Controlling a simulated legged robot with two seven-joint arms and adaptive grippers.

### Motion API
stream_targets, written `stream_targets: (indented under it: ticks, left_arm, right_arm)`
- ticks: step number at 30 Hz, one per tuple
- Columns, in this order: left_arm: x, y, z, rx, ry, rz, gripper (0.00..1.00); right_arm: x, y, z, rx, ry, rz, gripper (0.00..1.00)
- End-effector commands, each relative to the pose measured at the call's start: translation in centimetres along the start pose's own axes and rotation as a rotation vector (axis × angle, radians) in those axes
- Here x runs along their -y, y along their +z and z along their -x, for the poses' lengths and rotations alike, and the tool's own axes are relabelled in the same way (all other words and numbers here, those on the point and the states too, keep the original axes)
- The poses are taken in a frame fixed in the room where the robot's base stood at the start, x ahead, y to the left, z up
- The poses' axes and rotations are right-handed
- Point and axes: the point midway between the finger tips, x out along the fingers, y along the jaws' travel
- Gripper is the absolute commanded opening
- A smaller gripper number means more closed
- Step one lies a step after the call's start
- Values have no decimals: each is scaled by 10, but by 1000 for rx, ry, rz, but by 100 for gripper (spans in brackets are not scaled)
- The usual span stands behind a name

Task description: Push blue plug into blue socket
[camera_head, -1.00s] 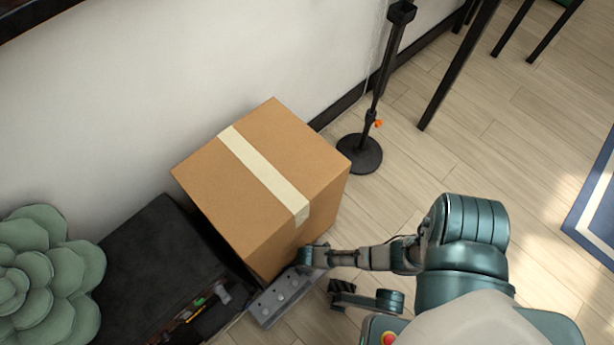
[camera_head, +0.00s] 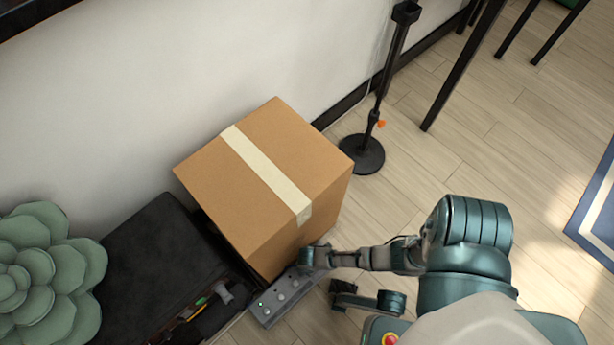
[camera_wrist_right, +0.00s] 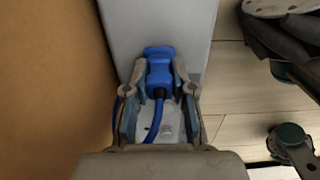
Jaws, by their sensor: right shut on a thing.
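The blue plug (camera_wrist_right: 159,78) shows in the right wrist view, between the fingers of my right gripper (camera_wrist_right: 159,90), which is shut on it. A blue cord (camera_wrist_right: 153,124) runs back from the plug between the fingers. The plug's far end is over the grey power strip (camera_wrist_right: 165,22). The blue socket cannot be made out apart from the plug, so I cannot tell how deep the plug sits. In the head view, my right gripper (camera_head: 310,257) is at the upper end of the strip (camera_head: 272,306), and the plug is hidden. My left gripper is not in view.
A taped cardboard box (camera_head: 255,190) stands close beside the strip and my right gripper. A black open case (camera_head: 160,255) with tools lies to the left, near a green succulent-shaped cushion (camera_head: 45,270). A black stand (camera_head: 362,153) is behind.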

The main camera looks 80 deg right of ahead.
Motion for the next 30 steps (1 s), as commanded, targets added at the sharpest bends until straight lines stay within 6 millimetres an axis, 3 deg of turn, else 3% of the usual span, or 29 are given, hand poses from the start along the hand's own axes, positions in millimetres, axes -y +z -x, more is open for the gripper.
stream_targets:
  ticks: [5,6,9,22,30]
  left_arm:
    - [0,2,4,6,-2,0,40]
    - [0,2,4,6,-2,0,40]
    - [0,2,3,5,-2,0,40]
    - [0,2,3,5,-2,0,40]
    - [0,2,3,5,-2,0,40]
  right_arm:
    - [0,0,-4,1,-1,0,0]
    - [0,0,-4,0,0,0,29]
    - [0,0,-3,0,0,0,54]
    - [-1,0,5,-1,2,0,54]
    - [-1,0,54,-2,4,1,54]
